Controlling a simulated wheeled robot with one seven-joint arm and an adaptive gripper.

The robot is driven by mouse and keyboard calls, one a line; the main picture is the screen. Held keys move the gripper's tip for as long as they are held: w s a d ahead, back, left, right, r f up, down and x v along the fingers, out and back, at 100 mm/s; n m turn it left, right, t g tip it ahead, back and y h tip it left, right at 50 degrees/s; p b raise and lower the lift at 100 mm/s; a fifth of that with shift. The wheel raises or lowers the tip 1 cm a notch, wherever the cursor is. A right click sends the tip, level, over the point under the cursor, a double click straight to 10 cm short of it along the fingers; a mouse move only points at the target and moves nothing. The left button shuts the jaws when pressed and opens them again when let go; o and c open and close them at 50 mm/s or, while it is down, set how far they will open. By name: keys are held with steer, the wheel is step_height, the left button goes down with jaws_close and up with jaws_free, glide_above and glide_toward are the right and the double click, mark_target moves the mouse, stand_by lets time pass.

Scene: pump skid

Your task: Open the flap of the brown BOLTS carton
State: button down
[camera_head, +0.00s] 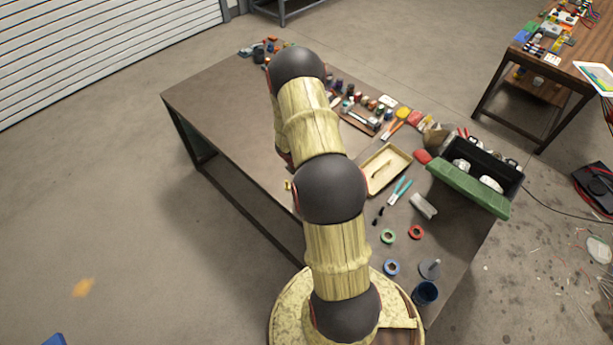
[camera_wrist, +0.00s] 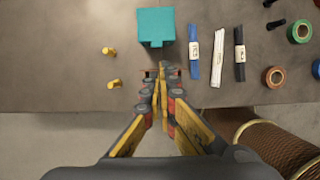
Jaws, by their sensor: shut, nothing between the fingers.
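I cannot make out a brown carton with BOLTS lettering in either view. In the wrist view my gripper (camera_wrist: 157,72) is shut and empty, its fingertips near the table's front edge. A small brown strip shows at the fingertips; I cannot tell what it belongs to. A teal block-like thing (camera_wrist: 155,25) with a tab on its near side lies on the table just beyond the fingertips. In the head view my arm covers my gripper and the middle of the table. A tan open tray or box (camera_head: 372,189) is right of the arm.
Blue (camera_wrist: 193,55), white (camera_wrist: 217,58) and black (camera_wrist: 239,55) labelled bundles lie right of my gripper. Two yellow pegs (camera_wrist: 114,83) lie left of it. Tape rolls, including a green one (camera_wrist: 300,31), are farther right. A green-sided crate (camera_head: 465,190) stands right.

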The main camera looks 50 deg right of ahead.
steer(key=v, duration=1.2)
